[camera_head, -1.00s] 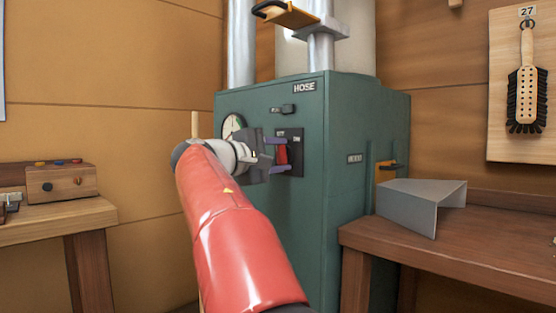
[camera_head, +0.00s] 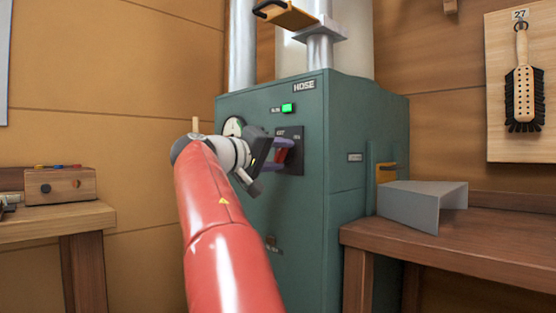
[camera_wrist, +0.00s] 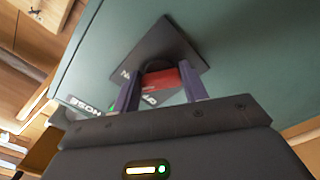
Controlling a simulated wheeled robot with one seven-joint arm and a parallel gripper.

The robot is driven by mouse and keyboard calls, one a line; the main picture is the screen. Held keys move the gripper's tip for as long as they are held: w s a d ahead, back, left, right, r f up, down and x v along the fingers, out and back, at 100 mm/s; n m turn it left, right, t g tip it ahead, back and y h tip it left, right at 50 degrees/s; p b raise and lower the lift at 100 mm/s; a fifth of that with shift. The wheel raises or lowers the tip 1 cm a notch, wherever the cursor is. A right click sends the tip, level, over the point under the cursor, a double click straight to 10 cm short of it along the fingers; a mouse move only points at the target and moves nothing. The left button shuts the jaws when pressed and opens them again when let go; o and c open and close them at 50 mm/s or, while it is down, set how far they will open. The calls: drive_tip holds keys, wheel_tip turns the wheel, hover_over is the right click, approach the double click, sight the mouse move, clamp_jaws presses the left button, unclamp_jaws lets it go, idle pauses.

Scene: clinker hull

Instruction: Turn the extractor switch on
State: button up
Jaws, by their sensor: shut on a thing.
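The extractor switch is a red rotary handle (camera_head: 283,156) on a black plate (camera_head: 297,160) on the front of the green cabinet (camera_head: 350,110). The red handle also shows in the wrist view (camera_wrist: 168,79), between the two purple fingers of my gripper (camera_wrist: 160,85). My gripper (camera_head: 285,148) is shut on the handle and is tilted in the head view. Its fingers hide part of the handle and the plate's lettering. A small indicator (camera_head: 288,108) above the switch is lit green.
An orange-yellow lever (camera_head: 387,173) is on the cabinet's right side. A bent grey metal piece (camera_head: 425,200) lies on the right bench (camera_head: 480,250). A wooden box (camera_head: 60,185) is on the left bench.

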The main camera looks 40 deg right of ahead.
drive_tip(key=shift+f+m, duration=0.1)
drive_tip(key=shift+m, duration=0.2)
drive_tip(key=o, duration=1)
drive_tip(key=shift+s+a, duration=0.15)
drive_tip(key=shift+a, duration=1.8)
drive_tip(key=shift+s+a, duration=0.15)
drive_tip(key=shift+a, duration=1.8)
